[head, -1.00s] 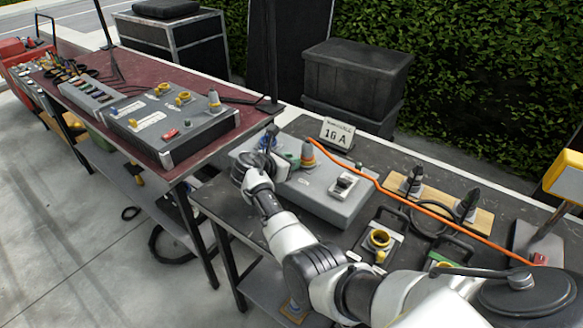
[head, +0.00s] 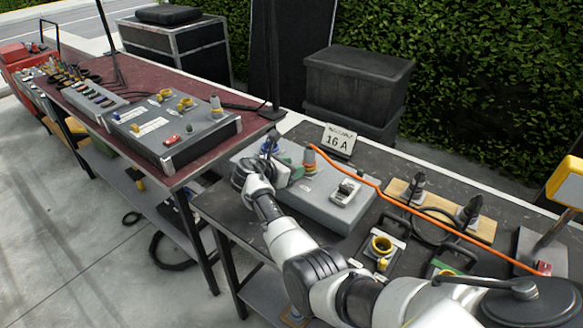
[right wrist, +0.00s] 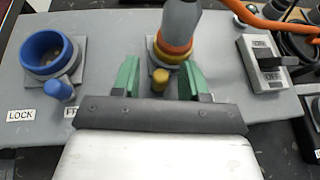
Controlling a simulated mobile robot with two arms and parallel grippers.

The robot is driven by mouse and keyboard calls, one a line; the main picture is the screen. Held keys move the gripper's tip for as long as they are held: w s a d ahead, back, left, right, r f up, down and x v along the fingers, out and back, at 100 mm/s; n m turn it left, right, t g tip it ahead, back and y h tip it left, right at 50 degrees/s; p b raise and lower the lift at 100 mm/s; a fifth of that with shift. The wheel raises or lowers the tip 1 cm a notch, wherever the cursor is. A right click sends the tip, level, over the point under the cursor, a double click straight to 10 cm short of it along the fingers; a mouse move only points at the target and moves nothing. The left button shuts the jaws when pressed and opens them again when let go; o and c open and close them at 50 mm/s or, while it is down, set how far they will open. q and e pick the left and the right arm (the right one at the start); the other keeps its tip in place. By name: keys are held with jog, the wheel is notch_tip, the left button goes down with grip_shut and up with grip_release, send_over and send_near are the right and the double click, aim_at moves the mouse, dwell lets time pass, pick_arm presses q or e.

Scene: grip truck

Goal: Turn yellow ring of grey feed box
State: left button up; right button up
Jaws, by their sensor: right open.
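The grey feed box (head: 325,210) lies on the dark table. In the right wrist view its panel (right wrist: 226,99) shows a grey plug (right wrist: 181,20) with an orange band in the middle socket. The yellow ring (right wrist: 178,56) sits around the plug's base, and its yellow knob (right wrist: 161,78) points toward my gripper. My right gripper (right wrist: 159,77) is open, with one green fingertip on each side of the knob. I cannot tell whether either touches it. In the head view my right gripper (head: 289,168) is over the box's left part, partly hidden by its wrist. My left gripper is not in view.
A blue ring socket (right wrist: 50,55) is left of the plug and a switch (right wrist: 262,63) right of it. An orange cable (head: 415,211) runs right across the table. A 16 A sign (head: 340,141) stands behind the box. A yellow-ringed socket unit (head: 381,244) lies nearer.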

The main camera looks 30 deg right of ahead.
jog(key=v, duration=1)
jog(key=shift+a+r+b, duration=0.2)
jog(key=shift+a+b, duration=0.1)
jog(key=shift+a+f, duration=0.1)
